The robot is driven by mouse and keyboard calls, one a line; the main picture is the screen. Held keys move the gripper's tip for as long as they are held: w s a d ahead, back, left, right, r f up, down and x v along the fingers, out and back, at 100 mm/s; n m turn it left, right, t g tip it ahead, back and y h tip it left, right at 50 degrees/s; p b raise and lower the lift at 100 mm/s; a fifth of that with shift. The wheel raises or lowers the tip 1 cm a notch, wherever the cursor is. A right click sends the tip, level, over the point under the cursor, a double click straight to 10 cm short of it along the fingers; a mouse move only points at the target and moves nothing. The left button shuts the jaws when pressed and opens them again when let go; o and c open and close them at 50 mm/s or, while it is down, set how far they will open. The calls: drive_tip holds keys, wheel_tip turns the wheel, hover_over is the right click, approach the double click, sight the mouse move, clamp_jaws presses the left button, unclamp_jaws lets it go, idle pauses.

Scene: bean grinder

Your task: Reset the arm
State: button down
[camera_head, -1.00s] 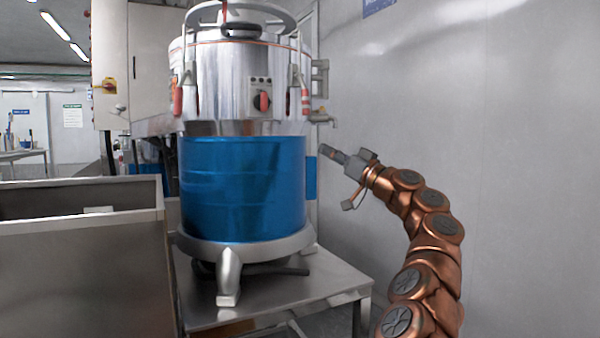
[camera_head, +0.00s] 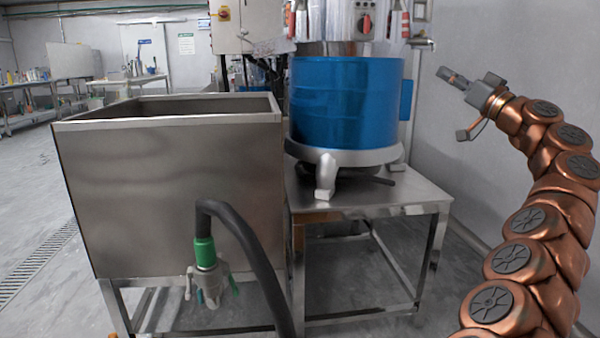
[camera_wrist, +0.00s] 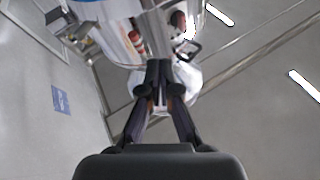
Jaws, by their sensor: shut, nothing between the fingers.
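My copper-coloured arm (camera_head: 545,215) rises from the lower right and curves up and to the left. My gripper (camera_head: 447,76) is at its end, right of the bean grinder's blue drum (camera_head: 345,103) and apart from it in the picture. In the wrist view my gripper (camera_wrist: 159,80) shows two dark fingers with their tips together, shut and empty. The grinder's steel upper body (camera_wrist: 110,30) appears beyond the fingers in that view. The top of the grinder is cut off in the head view.
The grinder stands on a steel table (camera_head: 370,203). A large steel bin (camera_head: 170,200) is to its left, with a black hose (camera_head: 245,235) and green-collared fitting (camera_head: 204,252) in front. A grey wall (camera_head: 500,50) is behind my arm. Open floor (camera_head: 30,200) lies at far left.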

drive_tip(key=s+a+r+n+g+y+p, duration=0.1)
drive_tip(key=s+a+r+g+y+p, duration=0.2)
drive_tip(key=a+r+p, duration=0.55)
drive_tip(key=s+a+r+n+g+y+p, duration=0.1)
drive_tip(key=s+a+r+g+p, duration=0.35)
drive_tip(key=a, duration=0.65)
drive_tip(key=s+a+g+h+p, duration=0.3)
drive_tip(key=s+a+g+p, duration=0.4)
drive_tip(key=s+a+p, duration=0.5)
drive_tip(key=s+d+f+m+g+h+p, duration=0.1)
drive_tip(key=s+f+h+p, duration=0.2)
drive_tip(key=s+p, duration=0.35)
drive_tip(key=s+f+m+g+h+p, duration=0.1)
drive_tip(key=s+f+g+h+p, duration=0.15)
drive_tip(key=s+p, duration=0.4)
drive_tip(key=s+d+f+m+g+h+p, duration=0.1)
drive_tip(key=s+d+f+m+h+p, duration=0.1)
drive_tip(key=s+d+p, duration=0.4)
drive_tip(key=s+d+f+m+g+h+p, duration=0.1)
drive_tip(key=s+d+f+m+h+p, duration=0.1)
drive_tip(key=s+d+h+p, duration=0.3)
drive_tip(key=s+d+f+p, duration=0.1)
drive_tip(key=s+d, duration=0.3)
drive_tip(key=s, duration=0.5)
drive_tip(key=shift+s+d+m+g, duration=0.15)
drive_tip(key=shift+s+m+g, duration=0.15)
drive_tip(key=shift+g, duration=0.1)
